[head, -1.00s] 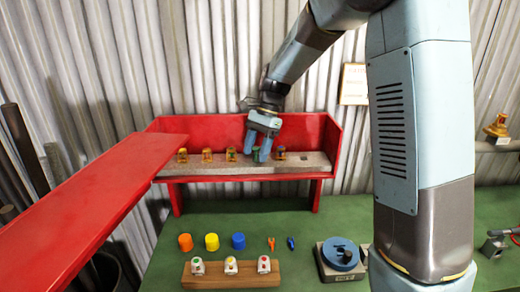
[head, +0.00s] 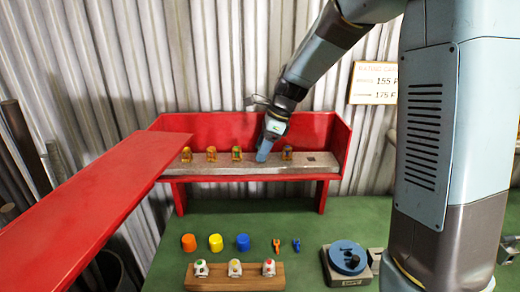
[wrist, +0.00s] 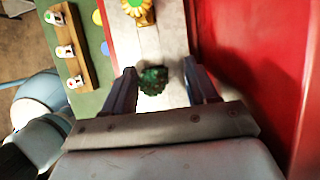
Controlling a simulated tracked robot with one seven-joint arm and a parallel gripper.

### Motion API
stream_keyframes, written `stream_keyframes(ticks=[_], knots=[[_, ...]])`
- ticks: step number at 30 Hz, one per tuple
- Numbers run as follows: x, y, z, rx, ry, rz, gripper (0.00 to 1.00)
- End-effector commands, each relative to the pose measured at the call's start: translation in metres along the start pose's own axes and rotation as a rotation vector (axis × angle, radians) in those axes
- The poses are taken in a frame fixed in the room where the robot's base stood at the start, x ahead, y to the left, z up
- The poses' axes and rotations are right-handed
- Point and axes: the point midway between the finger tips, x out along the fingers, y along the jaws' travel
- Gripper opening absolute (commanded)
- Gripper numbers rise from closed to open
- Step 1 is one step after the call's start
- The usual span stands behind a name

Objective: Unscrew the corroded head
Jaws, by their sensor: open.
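The corroded head (wrist: 153,80) is dark green and rough. In the wrist view it sits on the grey bar between the two spread fingers of my gripper (wrist: 159,72), with a gap on either side. In the head view my gripper (head: 264,150) points down at the bar (head: 225,171), seen nearly edge-on, and hides the corroded head. Several brass-coloured heads stand along the bar, one (head: 287,152) to the right of my gripper and one (head: 237,153) close to its left. A yellow head (wrist: 138,9) also shows in the wrist view.
The red box (head: 325,145) has walls behind and beside the bar; its red door (head: 85,205) swings out left. Coloured caps (head: 215,242), small tools (head: 276,245), a wooden rack (head: 220,282) and a blue round device (head: 347,257) stand on the green bench (head: 210,218).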

Motion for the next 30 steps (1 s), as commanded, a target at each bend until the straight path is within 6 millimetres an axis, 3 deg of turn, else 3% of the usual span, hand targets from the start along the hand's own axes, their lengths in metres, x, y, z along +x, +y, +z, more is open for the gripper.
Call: stream_keyframes(ticks=[6, 16, 30], knots=[[0.0011, 0.0016, 0.0039, 0.191, -0.001, -0.079, 0.57], [0.0017, 0.0017, 0.0049, 0.323, 0.000, -0.132, 0.57], [0.0013, 0.0017, 0.0035, 0.654, 0.000, -0.269, 0.57]])
